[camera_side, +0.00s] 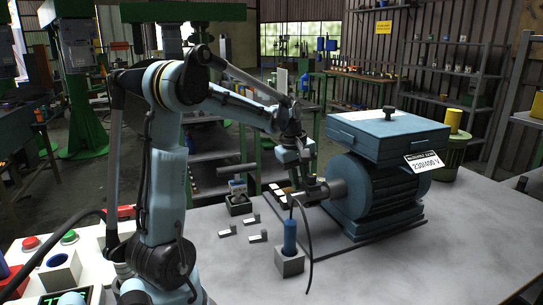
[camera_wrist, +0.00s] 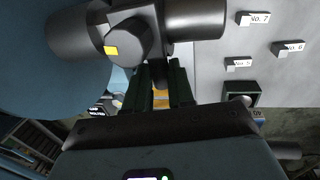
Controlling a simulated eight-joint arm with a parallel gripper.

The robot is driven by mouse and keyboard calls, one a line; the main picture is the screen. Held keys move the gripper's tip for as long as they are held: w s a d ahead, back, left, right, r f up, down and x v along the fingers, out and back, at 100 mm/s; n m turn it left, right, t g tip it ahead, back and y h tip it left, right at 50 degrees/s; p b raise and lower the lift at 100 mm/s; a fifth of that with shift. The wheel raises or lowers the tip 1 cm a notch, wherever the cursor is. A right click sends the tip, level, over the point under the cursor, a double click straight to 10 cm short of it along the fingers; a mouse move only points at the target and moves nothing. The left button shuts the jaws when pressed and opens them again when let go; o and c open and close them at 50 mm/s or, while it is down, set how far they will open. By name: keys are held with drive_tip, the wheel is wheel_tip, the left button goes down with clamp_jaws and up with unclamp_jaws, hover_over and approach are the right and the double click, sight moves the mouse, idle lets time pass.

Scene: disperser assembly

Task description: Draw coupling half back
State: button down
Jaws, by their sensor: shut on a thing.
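The blue motor (camera_side: 380,185) stands on the bench with its shaft end facing left. The grey coupling half (camera_side: 337,188) sits at that end. In the wrist view, its grey metal hub (camera_wrist: 125,45) with a yellow mark fills the upper left, beside a grey cylinder (camera_wrist: 195,18). My gripper (camera_side: 312,188) is at the coupling, partly hidden by its own wrist. In the wrist view, the dark fingers (camera_wrist: 162,90) are shut on a dark piece with an orange-yellow part (camera_wrist: 161,97). The piece reaches up to the hub; whether it belongs to the coupling I cannot tell.
A blue cylinder with a cable (camera_side: 290,236) stands in a grey block in front of the shaft. Small blocks labelled No. 5 (camera_wrist: 238,65), No. 6 (camera_wrist: 289,48) and No. 7 (camera_wrist: 253,19) lie nearby. A dark square holder (camera_wrist: 241,93) is close by. The right bench front is clear.

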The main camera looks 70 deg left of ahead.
drive_tip(key=shift+s, duration=2.25)
drive_tip(key=shift+a, duration=0.1)
drive_tip(key=c, duration=1)
unclamp_jaws()
drive_tip(key=shift+r, duration=0.15)
drive_tip(key=r, duration=0.4)
drive_tip(key=s+r, duration=0.1)
drive_tip(key=r, duration=0.2)
drive_tip(key=s+r, duration=0.1)
drive_tip(key=r, duration=0.3)
drive_tip(key=shift+s+r, duration=0.1)
drive_tip(key=shift+r, duration=0.2)
drive_tip(key=d+f+m+t, duration=0.1)
drive_tip(key=d+f+m, duration=0.2)
drive_tip(key=d+m, duration=0.3)
drive_tip(key=d+f+m+t, duration=0.2)
drive_tip(key=d+f+m, duration=0.2)
drive_tip(key=d, duration=0.6)
drive_tip(key=d+f+m+t, duration=0.2)
drive_tip(key=d+f+m, duration=0.1)
drive_tip(key=d+m, duration=0.5)
drive_tip(key=shift+s+f, duration=0.1)
drive_tip(key=shift+f, duration=0.3)
